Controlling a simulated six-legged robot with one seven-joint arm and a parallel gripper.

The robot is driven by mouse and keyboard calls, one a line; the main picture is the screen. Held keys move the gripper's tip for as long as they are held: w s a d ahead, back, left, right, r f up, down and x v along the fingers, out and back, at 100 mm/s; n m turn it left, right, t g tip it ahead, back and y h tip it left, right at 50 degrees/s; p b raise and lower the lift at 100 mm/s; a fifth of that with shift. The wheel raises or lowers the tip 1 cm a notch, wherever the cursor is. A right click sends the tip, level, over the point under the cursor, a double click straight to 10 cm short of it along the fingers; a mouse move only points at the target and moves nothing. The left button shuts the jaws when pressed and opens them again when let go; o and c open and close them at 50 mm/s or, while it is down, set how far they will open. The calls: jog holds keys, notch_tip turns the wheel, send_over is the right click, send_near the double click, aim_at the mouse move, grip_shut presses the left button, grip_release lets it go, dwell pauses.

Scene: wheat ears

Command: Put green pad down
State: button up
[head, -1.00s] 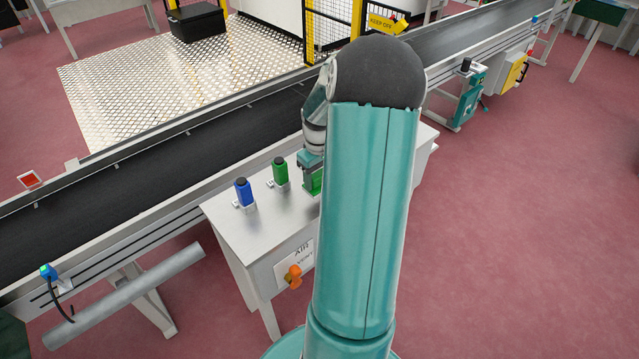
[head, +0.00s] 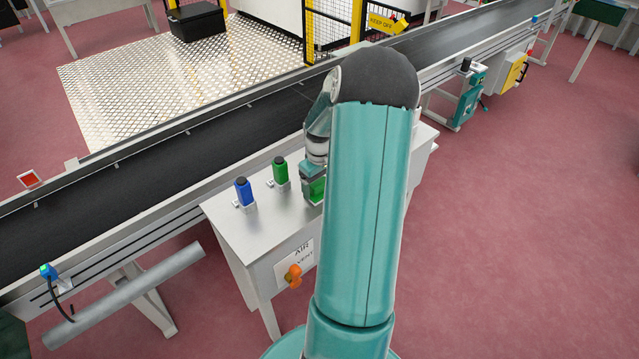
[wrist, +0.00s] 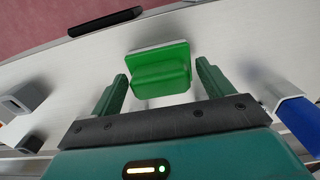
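The green pad (wrist: 160,72) is a bright green block with a raised middle and a pale edge along its far side. In the wrist view it lies over the white table top (wrist: 252,50), between and just beyond my finger ends. My gripper (wrist: 162,80) has its two dark green fingers spread, with a visible gap on each side of the pad. In the head view my gripper (head: 314,190) is low over the grey table (head: 262,222), pointing down, partly hidden by my arm. Green shows there, but pad and fingers cannot be told apart.
A blue black-capped piece (head: 244,192) and a green black-capped piece (head: 280,172) stand on the table left of my gripper. A conveyor (head: 150,165) runs behind. An orange knob (head: 293,277) is on the table's front. A blue piece (wrist: 296,118) is near my right finger.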

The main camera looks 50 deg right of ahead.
aim_at(319, 182)
notch_tip(319, 182, up, 12)
jog(key=shift+r, duration=0.25)
dwell(0.5)
jog(key=w+a+r+n+t+h, duration=0.1)
jog(key=a+r, duration=0.5)
jog(key=a, duration=0.6)
jog(key=w+a+r+n+t+h, duration=0.1)
jog(key=w+a+r, duration=0.1)
jog(key=a+r, duration=0.75)
jog(key=s+a+t, duration=0.1)
jog(key=s+a, duration=0.2)
jog(key=a, duration=0.3)
jog(key=s+a+t+y, duration=0.1)
jog(key=s+a, duration=0.3)
jog(key=a, duration=0.3)
jog(key=s+a+t+y, duration=0.1)
jog(key=s+a, duration=0.2)
jog(key=a, duration=0.4)
jog(key=shift+s+f+n+t, duration=0.15)
jog(key=shift+s+n+t, duration=0.1)
jog(key=shift+n+t, duration=0.05)
